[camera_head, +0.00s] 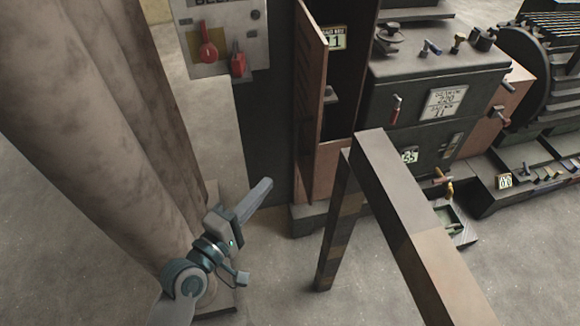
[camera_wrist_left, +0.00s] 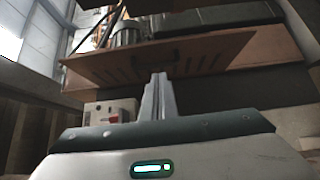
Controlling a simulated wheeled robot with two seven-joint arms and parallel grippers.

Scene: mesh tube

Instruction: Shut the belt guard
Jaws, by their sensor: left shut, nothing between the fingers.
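The belt guard (camera_head: 311,85) is a reddish-brown hinged panel with slots on the tall dark machine cabinet. In the head view it stands open, swung out toward me, and the cabinet's inside shows to its right. In the left wrist view the slotted guard (camera_wrist_left: 170,58) spans the picture ahead of the fingers. My left gripper (camera_head: 264,188) is shut and empty, below and left of the guard and apart from it. Its closed fingers (camera_wrist_left: 159,80) point toward the guard in the wrist view. My right gripper is not in view.
A thick column (camera_head: 95,130) stands close at the left of my left arm. A grey control box (camera_head: 225,35) with red switches is above. A brown angled frame (camera_head: 400,190) stands at front right. Machinery fills the right side. Bare floor lies between gripper and frame.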

